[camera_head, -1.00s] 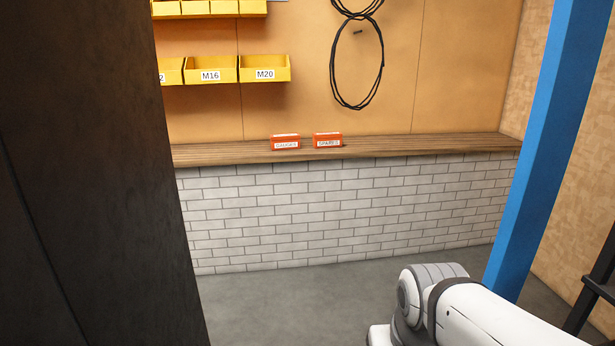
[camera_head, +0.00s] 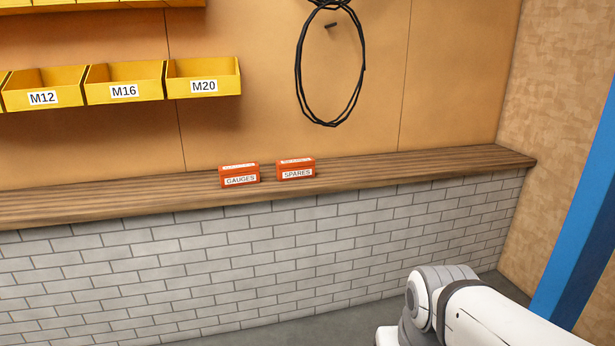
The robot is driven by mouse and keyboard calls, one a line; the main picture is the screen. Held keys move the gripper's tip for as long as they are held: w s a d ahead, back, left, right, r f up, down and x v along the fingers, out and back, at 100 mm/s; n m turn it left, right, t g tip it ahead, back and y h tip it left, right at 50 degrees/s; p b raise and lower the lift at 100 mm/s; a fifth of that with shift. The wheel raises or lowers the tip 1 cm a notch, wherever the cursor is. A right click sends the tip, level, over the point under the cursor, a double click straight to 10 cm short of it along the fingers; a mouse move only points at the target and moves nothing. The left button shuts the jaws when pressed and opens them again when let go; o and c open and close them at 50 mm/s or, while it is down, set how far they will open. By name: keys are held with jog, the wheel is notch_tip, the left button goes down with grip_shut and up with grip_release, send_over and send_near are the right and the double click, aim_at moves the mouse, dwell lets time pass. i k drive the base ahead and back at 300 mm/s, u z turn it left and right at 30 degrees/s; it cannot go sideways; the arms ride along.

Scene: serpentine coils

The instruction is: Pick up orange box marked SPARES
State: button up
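The orange box marked SPARES (camera_head: 296,169) sits on a wooden ledge (camera_head: 420,171) on top of a white brick wall. A similar orange box marked GAUGES (camera_head: 239,175) sits just to its left, with a small gap between them. Both stand upright with their labels facing me. Part of my white and grey arm shows at the lower right, well short of the ledge. My gripper is out of the picture.
Yellow bins marked M12, M16 and M20 (camera_head: 204,80) hang on the back panel at the upper left. A black cable coil (camera_head: 299,92) hangs above the ledge. A blue post (camera_head: 582,245) stands at the right. The ledge right of the boxes is clear.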

aim_at(290, 169)
jog(key=u, duration=0.05)
jog(key=i, duration=1.6)
jog(key=u, duration=0.25)
jog(key=i, duration=1.6)
jog(key=u, duration=0.2)
